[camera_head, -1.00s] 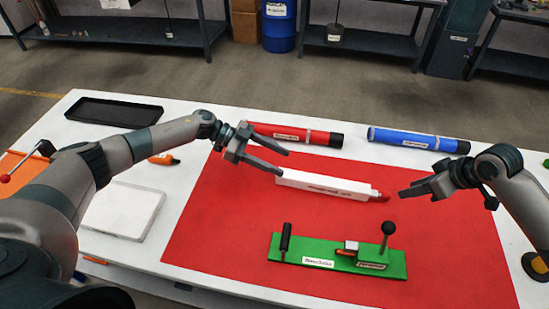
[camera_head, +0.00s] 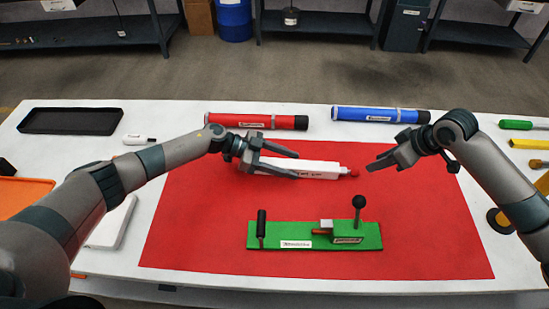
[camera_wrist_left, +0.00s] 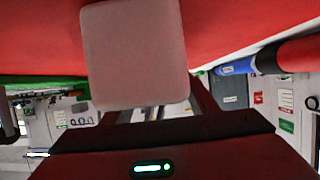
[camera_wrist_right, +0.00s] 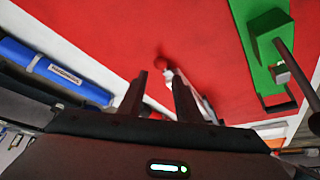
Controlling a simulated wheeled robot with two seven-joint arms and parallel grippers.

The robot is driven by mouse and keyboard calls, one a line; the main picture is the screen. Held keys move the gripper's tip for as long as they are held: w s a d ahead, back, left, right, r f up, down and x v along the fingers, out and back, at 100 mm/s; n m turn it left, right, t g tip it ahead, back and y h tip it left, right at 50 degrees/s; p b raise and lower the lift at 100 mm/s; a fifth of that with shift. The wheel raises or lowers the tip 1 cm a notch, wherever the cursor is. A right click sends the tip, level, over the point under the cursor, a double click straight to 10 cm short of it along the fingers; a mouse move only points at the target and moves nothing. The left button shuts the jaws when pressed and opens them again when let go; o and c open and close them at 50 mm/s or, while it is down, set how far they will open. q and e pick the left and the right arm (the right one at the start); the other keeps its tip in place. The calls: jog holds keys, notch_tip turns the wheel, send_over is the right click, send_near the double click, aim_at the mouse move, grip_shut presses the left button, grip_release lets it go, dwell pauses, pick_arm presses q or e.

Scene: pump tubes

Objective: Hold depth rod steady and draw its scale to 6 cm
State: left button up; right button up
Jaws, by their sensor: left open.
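The depth rod looks like a long white square-sided body (camera_head: 322,169) with a red tip (camera_head: 353,173) at its right end, lying on the red mat. My left gripper (camera_head: 296,164) is open, its fingers on either side of the rod's left part. In the left wrist view the rod's pale end (camera_wrist_left: 137,55) fills the space between the fingers. My right gripper (camera_head: 372,160) is open and empty, just right of the red tip and apart from it. In the right wrist view the red tip (camera_wrist_right: 162,63) shows beyond the parted fingers. The scale's marks are too small to read.
A red tube (camera_head: 257,121) and a blue tube (camera_head: 380,114) lie behind the rod. A green fixture (camera_head: 315,235) with black-handled posts stands in front on the red mat (camera_head: 200,215). A black tray (camera_head: 71,121) is at the back left. The mat's right part is free.

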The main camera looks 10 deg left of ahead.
pick_arm(q)
jog(key=shift+x, duration=1.25)
jog(key=c, duration=1.3)
grip_shut()
pick_arm(e)
jog(key=o, duration=0.3)
jog(key=w+d+r+n+g, duration=0.1)
jog(key=w+r+n+g, duration=0.1)
jog(key=w+n+g, duration=0.3)
jog(key=shift+w+n, duration=0.25)
jog(key=shift+n, duration=0.15)
jog(key=shift+d, duration=0.1)
